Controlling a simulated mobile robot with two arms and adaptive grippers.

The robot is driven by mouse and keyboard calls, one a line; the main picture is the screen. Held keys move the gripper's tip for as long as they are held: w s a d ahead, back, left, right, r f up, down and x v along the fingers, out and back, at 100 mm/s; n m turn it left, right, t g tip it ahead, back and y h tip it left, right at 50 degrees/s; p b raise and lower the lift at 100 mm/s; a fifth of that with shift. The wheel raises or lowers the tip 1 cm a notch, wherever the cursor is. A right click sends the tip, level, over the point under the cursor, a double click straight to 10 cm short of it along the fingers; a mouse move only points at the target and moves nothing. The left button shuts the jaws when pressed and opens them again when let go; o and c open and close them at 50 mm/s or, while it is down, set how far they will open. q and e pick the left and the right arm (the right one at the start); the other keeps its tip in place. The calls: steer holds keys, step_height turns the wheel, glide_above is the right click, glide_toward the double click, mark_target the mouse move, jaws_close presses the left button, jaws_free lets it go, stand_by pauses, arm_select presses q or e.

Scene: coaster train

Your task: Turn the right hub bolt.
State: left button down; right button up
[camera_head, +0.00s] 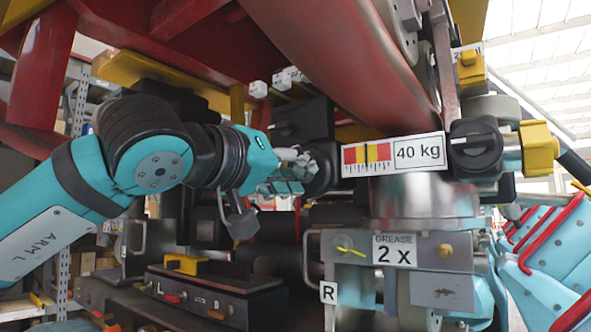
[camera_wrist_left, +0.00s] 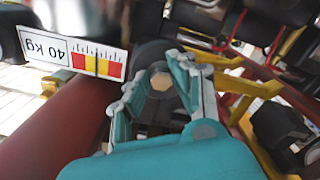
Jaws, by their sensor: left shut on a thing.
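My left gripper (camera_head: 300,172) reaches in from the left in the head view, its fingers at a black round hub (camera_head: 324,168) beside the 40 kg label. In the left wrist view, the gripper (camera_wrist_left: 158,95) has one finger on each side of a brownish hex bolt head (camera_wrist_left: 161,81). The bolt sits in the middle of the black hub (camera_wrist_left: 153,56). The gripper is shut on this bolt; the exact contact is partly hidden by the fingers. In the head view the fingers hide the bolt. My right gripper is not in view.
A 40 kg gauge label (camera_head: 393,155) is just right of the hub, under a thick red tube (camera_head: 345,50). Below are a GREASE 2 X plate (camera_head: 394,250) and an R tag (camera_head: 328,292). Surroundings are tight.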

arm_select(q)
steer(key=shift+d+f, duration=0.1)
steer(key=shift+f, duration=0.15)
steer(key=c, duration=1.1)
jaws_free()
steer(key=shift+r, duration=0.1)
steer(key=shift+s, duration=0.1)
steer(key=shift+s+a+r, duration=0.1)
steer(key=shift+s+a, duration=0.05)
steer(key=shift+a, duration=0.1)
steer(key=v, duration=1.1)
steer(key=shift+s+a, duration=0.15)
steer(key=shift+s, duration=0.1)
